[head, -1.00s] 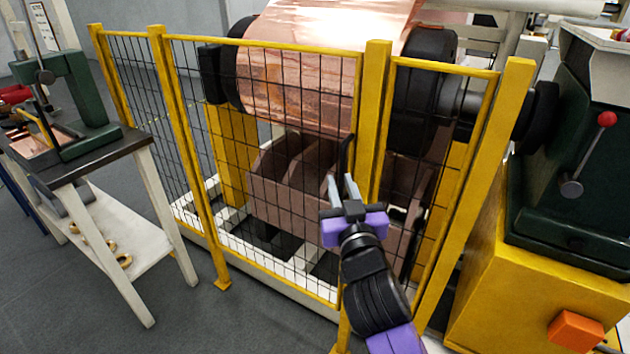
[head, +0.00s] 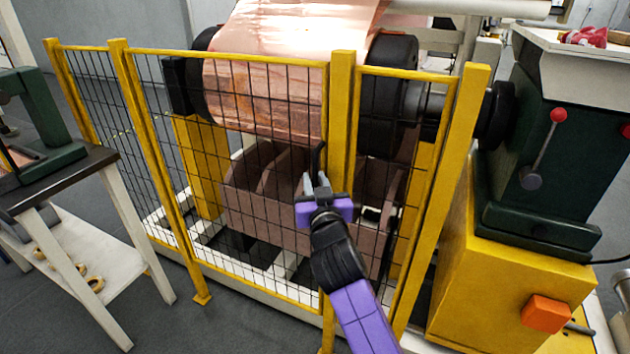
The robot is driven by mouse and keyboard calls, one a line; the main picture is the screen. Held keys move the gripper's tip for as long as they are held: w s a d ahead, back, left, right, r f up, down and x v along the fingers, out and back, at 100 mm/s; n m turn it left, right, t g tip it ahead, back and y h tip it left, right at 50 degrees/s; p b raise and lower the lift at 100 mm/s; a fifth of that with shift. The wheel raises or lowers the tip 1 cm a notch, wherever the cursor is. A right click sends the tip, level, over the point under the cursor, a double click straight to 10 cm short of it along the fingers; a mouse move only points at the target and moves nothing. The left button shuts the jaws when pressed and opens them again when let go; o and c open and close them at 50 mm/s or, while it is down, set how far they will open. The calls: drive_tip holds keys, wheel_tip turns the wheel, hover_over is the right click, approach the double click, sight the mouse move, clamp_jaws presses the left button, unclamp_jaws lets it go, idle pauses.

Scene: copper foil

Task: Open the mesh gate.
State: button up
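The mesh gate (head: 262,207) is a yellow frame with dark wire mesh, standing upright between a yellow post (head: 160,170) on the left and a thicker yellow post (head: 342,110) on the right. It looks closed, its right edge against the thicker post. A dark upright handle (head: 319,158) sits near that right edge. My gripper (head: 315,178) is in front of the handle's lower end, with two grey fingers apart and pointing at it. I cannot tell whether the fingers touch the handle or have it between them. My gripper hides part of the gate's right edge.
Behind the mesh is a large copper foil roll (head: 265,95) with black end flanges. A workbench (head: 60,180) with a green press stands at left. A yellow and green machine (head: 510,280) stands at right. Grey floor lies clear before the gate's left part.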

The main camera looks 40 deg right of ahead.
clamp_jaws()
idle(1.4)
